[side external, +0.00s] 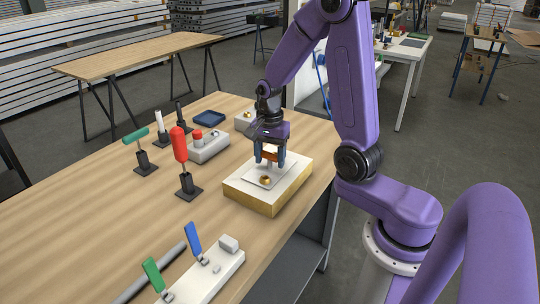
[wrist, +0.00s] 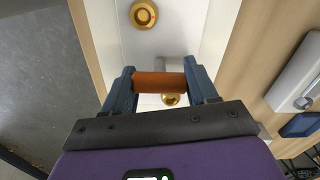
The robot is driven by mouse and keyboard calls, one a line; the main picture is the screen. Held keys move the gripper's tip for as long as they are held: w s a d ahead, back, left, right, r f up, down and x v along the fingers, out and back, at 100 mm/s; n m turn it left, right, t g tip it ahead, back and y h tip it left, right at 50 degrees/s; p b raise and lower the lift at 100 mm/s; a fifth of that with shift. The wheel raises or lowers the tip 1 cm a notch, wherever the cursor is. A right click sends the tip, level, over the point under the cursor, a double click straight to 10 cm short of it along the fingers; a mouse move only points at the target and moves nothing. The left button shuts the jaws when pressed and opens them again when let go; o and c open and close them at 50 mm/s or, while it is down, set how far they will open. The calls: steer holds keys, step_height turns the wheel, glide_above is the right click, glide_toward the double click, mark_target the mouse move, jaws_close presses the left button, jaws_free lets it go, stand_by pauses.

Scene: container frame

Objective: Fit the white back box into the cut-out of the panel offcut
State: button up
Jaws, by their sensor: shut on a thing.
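The panel offcut (side external: 242,196) is a thick tan block with a white top, near the table's right edge. A white plate (side external: 256,181), which looks like the face of the back box, lies on or just over its top, slightly turned to it. It has a brass knob (side external: 264,179). My gripper (side external: 270,158) points down over the plate and is shut on an orange bar, its handle. In the wrist view the bar (wrist: 160,82) spans the two fingers (wrist: 161,88), with brass knobs before and below it. The cut-out is hidden; I cannot tell whether the box is seated.
Left of the panel stand a grey box with a red button (side external: 208,148) and an upright red-handled clamp (side external: 180,150). A blue tray (side external: 209,118) lies behind. A white rail with blue and green levers (side external: 205,270) lies in front.

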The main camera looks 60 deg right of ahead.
steer(key=shift+f, duration=0.1)
steer(key=o, duration=1.6)
step_height(320, 180, up, 17)
steer(key=shift+r, duration=0.2)
steer(key=shift+r, duration=3)
